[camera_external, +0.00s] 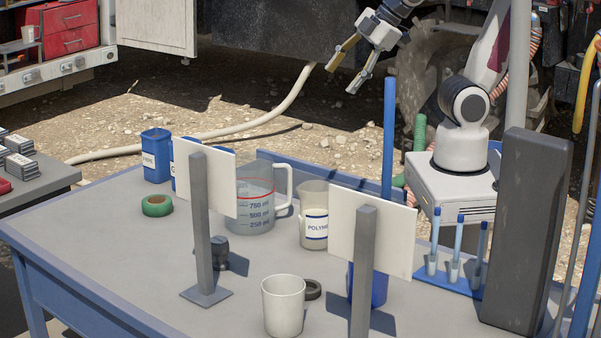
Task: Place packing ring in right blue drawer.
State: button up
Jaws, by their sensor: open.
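A dark ring (313,289), which looks like the packing ring, lies flat on the grey table just right of a white cup (284,305). I cannot make out a right blue drawer for certain. A blue container (379,285) stands behind the right white board, which hides most of it. My gripper (342,80) is open and empty, high up beyond the table's far edge. Its fingers point down and to the left, well apart from the ring.
Two white boards on grey posts (202,225) (364,270) stand in front. A measuring jug (256,205), labelled beaker (314,225), green tape roll (157,205) and blue tube rack (455,280) occupy the table (110,235). A tall dark block (528,230) stands right. The table's left front is clear.

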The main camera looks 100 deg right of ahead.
jog(key=s+a+f+m+g+y, duration=0.1)
jog(key=s+m, duration=0.5)
jog(key=s, duration=0.2)
jog(key=shift+s+f+m, duration=0.3)
jog(key=shift+s, duration=0.05)
jog(key=shift+o, duration=0.4)
jog(key=shift+a, duration=0.1)
jog(key=w+a+f+n+g+y, duration=0.25)
jog(key=w+a+n, duration=0.55)
jog(key=w+a, duration=0.95)
jog(key=w+a+f+n+g+y, duration=0.1)
jog(key=w+a+f+n, duration=0.1)
jog(key=a+f, duration=0.7)
jog(key=w+a+f+n+g+y, duration=0.1)
jog(key=a+f+n, duration=0.3)
jog(key=a+f, duration=0.5)
jog(key=w+a, duration=0.1)
jog(key=a, duration=0.4)
jog(key=shift+w+a+f, duration=0.15)
jog(key=shift+w+a, duration=0.05)
jog(key=shift+w, duration=0.2)
